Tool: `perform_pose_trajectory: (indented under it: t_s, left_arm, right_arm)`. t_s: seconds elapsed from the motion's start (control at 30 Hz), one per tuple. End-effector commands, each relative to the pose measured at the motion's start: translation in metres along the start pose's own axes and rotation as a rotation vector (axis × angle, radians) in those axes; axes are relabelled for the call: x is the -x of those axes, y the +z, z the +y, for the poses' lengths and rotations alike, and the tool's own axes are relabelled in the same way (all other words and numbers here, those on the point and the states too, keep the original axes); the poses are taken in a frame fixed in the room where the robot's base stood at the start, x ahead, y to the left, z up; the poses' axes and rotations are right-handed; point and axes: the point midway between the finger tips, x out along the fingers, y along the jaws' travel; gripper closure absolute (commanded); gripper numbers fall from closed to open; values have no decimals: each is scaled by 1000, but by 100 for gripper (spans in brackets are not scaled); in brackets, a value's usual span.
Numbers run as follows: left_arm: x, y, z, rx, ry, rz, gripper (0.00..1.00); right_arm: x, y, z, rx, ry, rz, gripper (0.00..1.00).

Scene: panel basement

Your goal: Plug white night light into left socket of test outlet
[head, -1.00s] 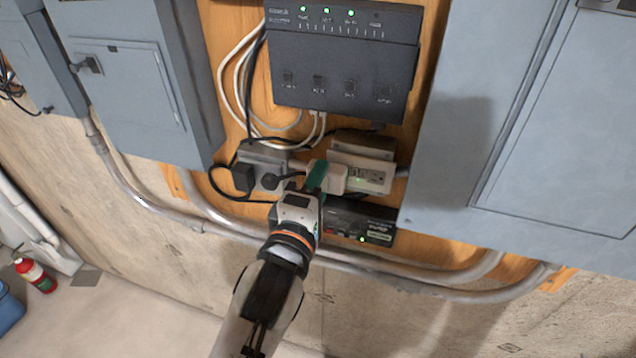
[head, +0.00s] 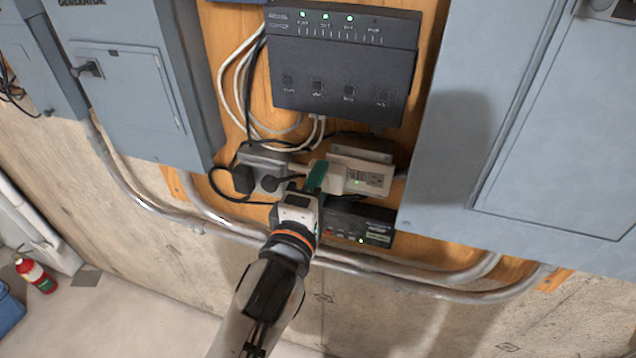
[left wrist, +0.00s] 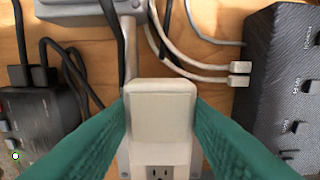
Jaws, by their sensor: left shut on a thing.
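The white night light (left wrist: 160,103) is a small pale block between the green fingers of my left gripper (left wrist: 162,125). In the head view, the left gripper (head: 318,177) is shut on the night light (head: 334,177), which is partly hidden by a finger. The night light is in front of the left part of the test outlet (head: 368,181), covering the left socket. The outlet's other socket is uncovered and shows at the bottom of the left wrist view (left wrist: 159,172). The prongs are hidden, and I cannot tell how deep they sit. My right gripper is not in view.
A grey outlet box (head: 268,168) with black plugs and cords is left of the gripper. A dark panel unit (head: 345,65) with green lights hangs above, and a small black device (head: 362,222) below. Metal conduit (head: 385,276) runs underneath. Grey cabinets flank both sides.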

Motion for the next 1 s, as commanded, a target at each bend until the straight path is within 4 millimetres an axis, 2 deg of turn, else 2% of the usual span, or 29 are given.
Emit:
perform_pose_trajectory:
  t_s: [1.0]
  left_arm:
    - [-1,0,-1,-2,-1,0,86]
  right_arm:
    - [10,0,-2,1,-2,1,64]
